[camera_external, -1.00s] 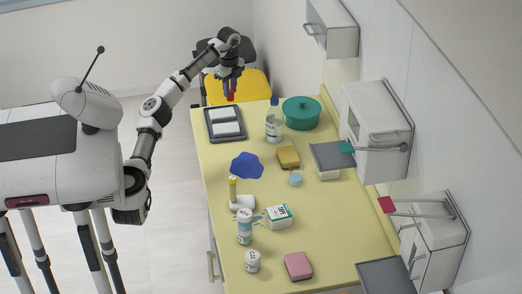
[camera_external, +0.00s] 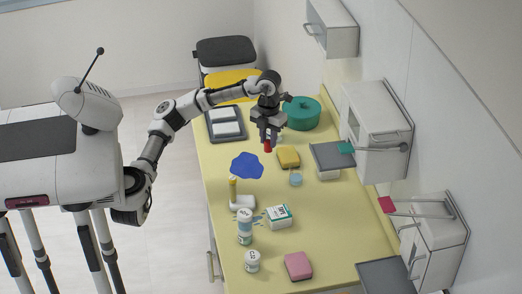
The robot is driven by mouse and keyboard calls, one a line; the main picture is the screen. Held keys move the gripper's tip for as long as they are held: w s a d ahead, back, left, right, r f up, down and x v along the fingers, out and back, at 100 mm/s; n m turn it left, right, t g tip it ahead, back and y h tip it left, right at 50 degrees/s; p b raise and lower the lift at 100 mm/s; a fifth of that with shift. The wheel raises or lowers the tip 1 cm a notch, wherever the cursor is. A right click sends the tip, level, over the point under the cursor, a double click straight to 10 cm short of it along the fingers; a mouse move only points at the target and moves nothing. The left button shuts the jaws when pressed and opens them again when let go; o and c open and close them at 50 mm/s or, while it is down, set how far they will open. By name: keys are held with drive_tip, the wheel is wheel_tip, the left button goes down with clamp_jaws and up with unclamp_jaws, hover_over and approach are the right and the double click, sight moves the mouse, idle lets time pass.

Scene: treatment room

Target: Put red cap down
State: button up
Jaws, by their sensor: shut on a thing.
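The red cap (camera_external: 267,146) is a small red cylinder held between the fingertips of my gripper (camera_external: 267,139). My gripper points down and is shut on the cap. It is over the yellow counter (camera_external: 330,235), between the blue patch (camera_external: 247,166) and the yellow sponge (camera_external: 289,157). I cannot tell whether the cap touches the counter. The clear bottle is mostly hidden behind my gripper.
A teal pot (camera_external: 303,113) stands at the back right. A dark tray (camera_external: 241,136) with white pads lies at the back left. A light blue round item (camera_external: 296,180), a white box (camera_external: 279,217), white containers (camera_external: 245,227) and a pink sponge (camera_external: 298,266) stand nearer. Wall dispensers (camera_external: 377,130) line the right.

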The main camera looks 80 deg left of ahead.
sight(268, 141)
wheel_tip(268, 141, down, 16)
drive_tip(key=shift+f+p, duration=0.1)
drive_tip(key=shift+p, duration=0.3)
drive_tip(key=shift+f, duration=0.1)
drive_tip(key=shift+f, duration=0.1)
drive_tip(key=o, duration=1)
wheel_tip(268, 141, up, 12)
drive_tip(key=shift+f+b, duration=0.2)
drive_tip(key=shift+b, duration=0.25)
drive_tip(key=shift+o, duration=0.3)
drive_tip(key=shift+r, duration=0.45)
